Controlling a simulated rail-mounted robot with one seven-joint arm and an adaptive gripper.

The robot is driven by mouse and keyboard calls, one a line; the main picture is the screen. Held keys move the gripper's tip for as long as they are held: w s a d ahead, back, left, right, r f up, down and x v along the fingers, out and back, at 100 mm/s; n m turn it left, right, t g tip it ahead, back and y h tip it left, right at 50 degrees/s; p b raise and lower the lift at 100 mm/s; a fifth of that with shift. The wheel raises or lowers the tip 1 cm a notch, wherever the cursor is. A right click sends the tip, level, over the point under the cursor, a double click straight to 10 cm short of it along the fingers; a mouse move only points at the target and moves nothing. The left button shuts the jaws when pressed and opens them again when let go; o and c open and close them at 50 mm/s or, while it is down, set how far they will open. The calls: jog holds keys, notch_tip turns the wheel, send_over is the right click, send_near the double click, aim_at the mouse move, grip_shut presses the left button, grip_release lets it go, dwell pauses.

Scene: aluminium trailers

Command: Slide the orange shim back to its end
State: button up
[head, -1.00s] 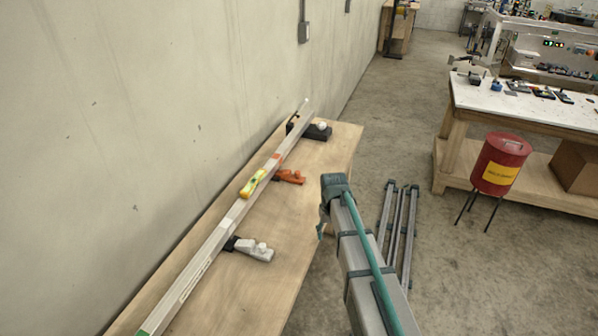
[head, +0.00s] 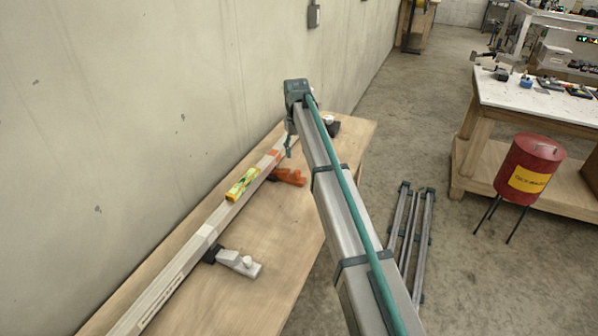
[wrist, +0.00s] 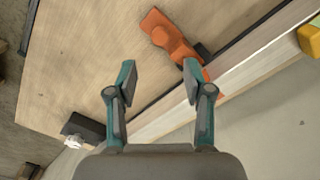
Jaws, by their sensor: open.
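The orange shim (head: 289,177), a flat piece with a rounded knob, lies on the wooden bench with its inner end at the long aluminium bar. In the wrist view the orange shim (wrist: 172,38) is at the top centre, with its lower end at the bar (wrist: 245,72). My gripper (wrist: 157,84) is open and empty, with its right finger overlapping the shim's bar-side end in the picture; I cannot tell whether they touch. In the head view my gripper (head: 289,143) is over the bar, just beyond the shim, and partly hidden by my arm.
A yellow level (head: 242,185) rests on the bar (head: 190,250) along the wall. A white shim (head: 237,262) lies nearer. A black shim (wrist: 85,127) with a pale knob lies at the far end. Bare bench (head: 265,235) lies right of the bar.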

aim_at(297, 171)
notch_tip(297, 171, down, 10)
jog(key=shift+s+r+p, duration=0.1)
jog(key=shift+p, duration=1.05)
grip_shut()
